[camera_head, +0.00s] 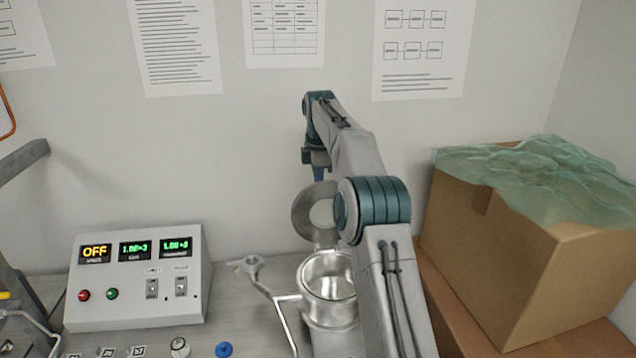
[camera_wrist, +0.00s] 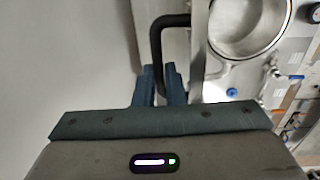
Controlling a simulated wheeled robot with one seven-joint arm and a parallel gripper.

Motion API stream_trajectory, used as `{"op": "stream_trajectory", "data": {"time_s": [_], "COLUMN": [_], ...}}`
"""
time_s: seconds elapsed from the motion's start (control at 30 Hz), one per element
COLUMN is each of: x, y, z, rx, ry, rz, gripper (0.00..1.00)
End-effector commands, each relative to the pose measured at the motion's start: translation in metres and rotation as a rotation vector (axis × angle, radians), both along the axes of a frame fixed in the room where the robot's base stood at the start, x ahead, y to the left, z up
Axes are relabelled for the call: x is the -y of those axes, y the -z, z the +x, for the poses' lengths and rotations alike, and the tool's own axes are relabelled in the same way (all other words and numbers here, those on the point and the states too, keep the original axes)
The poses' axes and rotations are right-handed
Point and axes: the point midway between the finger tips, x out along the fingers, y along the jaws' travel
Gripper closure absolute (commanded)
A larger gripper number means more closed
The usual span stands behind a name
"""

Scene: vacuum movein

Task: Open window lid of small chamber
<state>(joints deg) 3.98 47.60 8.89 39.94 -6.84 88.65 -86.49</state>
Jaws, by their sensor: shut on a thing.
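The small chamber (camera_head: 330,290) is a shiny metal cylinder on the bench, and its round mouth is uncovered. Its window lid (camera_head: 303,214), a metal ring with a pale round window, stands raised behind the mouth, partly hidden by my arm. In the wrist view the lid (camera_wrist: 199,45) shows edge-on, with the chamber (camera_wrist: 250,30) to its right. My gripper (camera_wrist: 161,75) is shut on the dark bent handle (camera_wrist: 155,40) of the lid. In the head view my gripper (camera_head: 318,173) is just above the lid's upper edge, and its fingertips are mostly hidden.
A control box (camera_head: 138,277) with an OFF display stands at left. A bent metal pipe (camera_head: 281,305) stands beside the chamber. A blue cap (camera_head: 224,349) lies at the front. A cardboard box (camera_head: 510,260) with green plastic film fills the right side. The wall is close behind.

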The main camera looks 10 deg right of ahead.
Motion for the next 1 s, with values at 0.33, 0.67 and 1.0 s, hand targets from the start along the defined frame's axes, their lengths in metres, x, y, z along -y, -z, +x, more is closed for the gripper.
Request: {"op": "stream_trajectory", "data": {"time_s": [0.33, 0.67, 1.0], "x": [0.0056, 0.0057, 0.0035], "y": [0.0109, 0.0111, 0.0058], "z": [0.0039, 0.0038, 0.0047], "rx": [-0.020, -0.021, -0.010], "ry": [0.008, 0.009, 0.005], "rz": [-0.003, -0.002, 0.001], "gripper": [1.00, 0.79, 0.68]}}
